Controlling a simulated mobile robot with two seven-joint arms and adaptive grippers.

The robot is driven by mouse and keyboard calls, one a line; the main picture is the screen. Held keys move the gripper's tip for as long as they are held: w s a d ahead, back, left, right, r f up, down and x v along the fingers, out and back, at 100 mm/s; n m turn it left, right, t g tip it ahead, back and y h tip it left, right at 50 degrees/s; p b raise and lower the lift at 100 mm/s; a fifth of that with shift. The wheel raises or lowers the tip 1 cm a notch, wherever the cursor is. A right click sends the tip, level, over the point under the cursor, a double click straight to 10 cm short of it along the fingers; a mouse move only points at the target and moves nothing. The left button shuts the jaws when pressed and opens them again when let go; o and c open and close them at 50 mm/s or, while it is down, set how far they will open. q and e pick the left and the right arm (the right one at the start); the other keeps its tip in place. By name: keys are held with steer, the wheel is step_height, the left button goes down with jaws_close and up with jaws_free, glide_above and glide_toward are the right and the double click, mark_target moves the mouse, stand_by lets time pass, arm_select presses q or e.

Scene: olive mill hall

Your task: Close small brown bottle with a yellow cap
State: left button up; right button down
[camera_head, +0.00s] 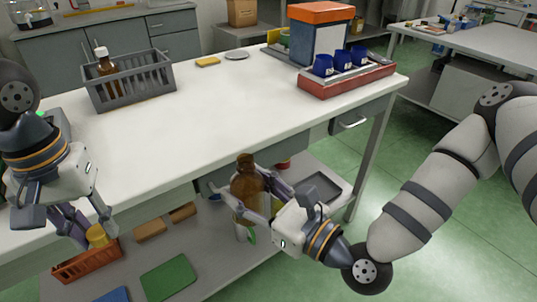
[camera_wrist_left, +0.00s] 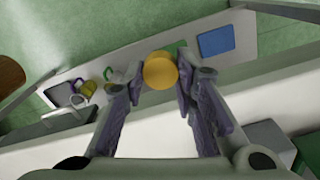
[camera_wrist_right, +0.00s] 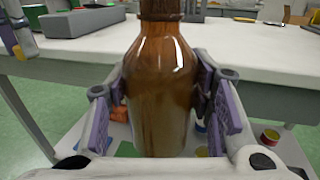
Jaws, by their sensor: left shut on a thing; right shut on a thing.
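The small brown bottle (camera_head: 247,188) is upright in my right gripper (camera_head: 255,190), in front of the table's front edge. My right gripper is shut around its body, and the bottle (camera_wrist_right: 160,85) fills the middle of the right wrist view. Its top is cut off there. The yellow cap (camera_wrist_left: 160,70) is between the fingertips of my left gripper (camera_wrist_left: 161,78), which is shut on it. In the head view my left gripper (camera_head: 92,228) holds the cap (camera_head: 97,236) at the lower left, well apart from the bottle.
The white table (camera_head: 200,120) carries a grey basket (camera_head: 130,82) with a white-capped brown bottle (camera_head: 106,62), and a red rack (camera_head: 347,80) with blue cups. An orange tray (camera_head: 85,264) and a green mat (camera_head: 168,279) lie on the lower shelf. The table's middle is clear.

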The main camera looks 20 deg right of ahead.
steer(key=shift+s+a+f+n+g+y, duration=0.3)
steer(key=shift+a+f+y, duration=0.1)
steer(key=shift+a+f, duration=0.1)
steer(key=shift+s+a+f+n+g+y, duration=0.3)
steer(key=shift+a+f+y, duration=0.1)
steer(key=shift+a, duration=0.1)
arm_select(q)
steer(key=shift+w+d+r, duration=0.2)
steer(key=shift+w+d, duration=0.05)
steer(key=w+d+r+m, duration=0.35)
steer(key=d+r, duration=0.25)
steer(key=d, duration=0.4)
arm_select(e)
steer(key=shift+w, duration=0.1)
arm_select(q)
step_height(320, 180, up, 6)
steer(key=m, duration=0.2)
glide_above(236, 183)
steer(key=shift+f, duration=2)
